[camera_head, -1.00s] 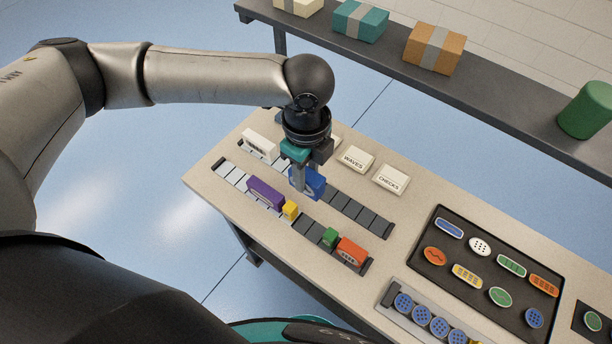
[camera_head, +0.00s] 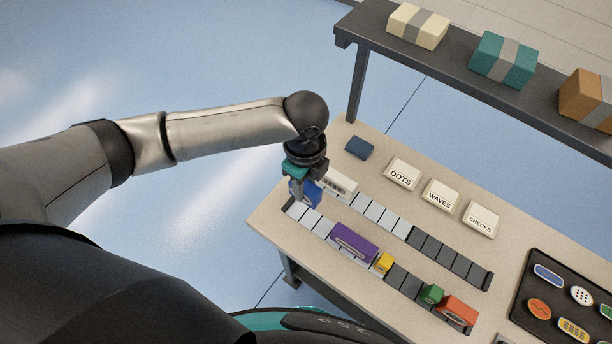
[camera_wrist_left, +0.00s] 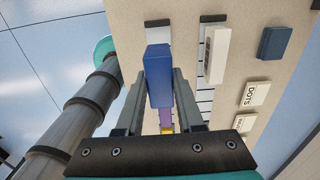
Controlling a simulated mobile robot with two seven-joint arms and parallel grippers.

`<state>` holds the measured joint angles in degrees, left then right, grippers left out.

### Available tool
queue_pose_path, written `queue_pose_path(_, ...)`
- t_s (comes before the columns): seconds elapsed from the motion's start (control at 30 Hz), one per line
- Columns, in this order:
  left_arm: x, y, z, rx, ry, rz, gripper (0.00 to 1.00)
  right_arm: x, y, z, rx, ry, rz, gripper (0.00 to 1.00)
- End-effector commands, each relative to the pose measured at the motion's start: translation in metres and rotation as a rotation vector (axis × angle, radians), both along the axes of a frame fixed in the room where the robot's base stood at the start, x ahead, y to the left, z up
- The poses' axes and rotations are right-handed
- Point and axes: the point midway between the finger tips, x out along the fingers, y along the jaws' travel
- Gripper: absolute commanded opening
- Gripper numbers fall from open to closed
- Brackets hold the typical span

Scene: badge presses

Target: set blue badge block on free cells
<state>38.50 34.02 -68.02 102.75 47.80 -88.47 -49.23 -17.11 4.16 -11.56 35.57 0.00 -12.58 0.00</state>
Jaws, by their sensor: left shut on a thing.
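My left gripper (camera_head: 304,184) is shut on the blue badge block (camera_head: 300,194), at the left end of the front rail (camera_head: 287,205). In the left wrist view the blue block (camera_wrist_left: 159,72) sits between the two fingers, over the rail. I cannot tell whether it touches the cells. Bare light cells (camera_head: 318,226) lie between it and the purple block (camera_head: 353,242). A yellow block (camera_head: 384,263) adjoins the purple one. Bare dark cells (camera_head: 404,281) follow, then a green block (camera_head: 432,294) and an orange-red block (camera_head: 458,311). My right gripper is out of view.
The back rail (camera_head: 488,279) holds a white block (camera_head: 341,184) at its left end; its other visible cells are bare. A dark blue block (camera_head: 359,148) and label plates, including DOTS (camera_head: 402,174), lie behind. A shelf (camera_head: 450,75) with boxes stands at the back.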

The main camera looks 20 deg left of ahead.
Motion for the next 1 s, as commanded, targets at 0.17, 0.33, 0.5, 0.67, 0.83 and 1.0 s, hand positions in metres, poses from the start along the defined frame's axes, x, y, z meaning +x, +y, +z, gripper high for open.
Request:
queue_pose_path(0.17,-0.001,0.000,-0.005,0.000,0.001,0.001,0.00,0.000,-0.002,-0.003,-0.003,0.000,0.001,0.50)
queue_pose_path(0.33,0.000,0.000,-0.012,0.001,0.000,0.001,0.00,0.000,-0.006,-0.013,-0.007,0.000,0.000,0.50)
queue_pose_path(0.5,0.000,0.001,-0.026,0.001,0.000,0.001,0.00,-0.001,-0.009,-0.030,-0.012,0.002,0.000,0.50)
queue_pose_path(0.67,0.000,0.001,-0.040,0.002,-0.001,0.001,0.00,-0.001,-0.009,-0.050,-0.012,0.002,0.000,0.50)
queue_pose_path(0.83,-0.001,0.001,-0.057,0.002,0.002,0.002,0.00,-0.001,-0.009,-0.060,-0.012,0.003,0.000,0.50)
queue_pose_path(1.0,-0.001,0.000,-0.077,0.002,0.002,0.002,0.00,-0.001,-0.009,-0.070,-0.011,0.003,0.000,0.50)
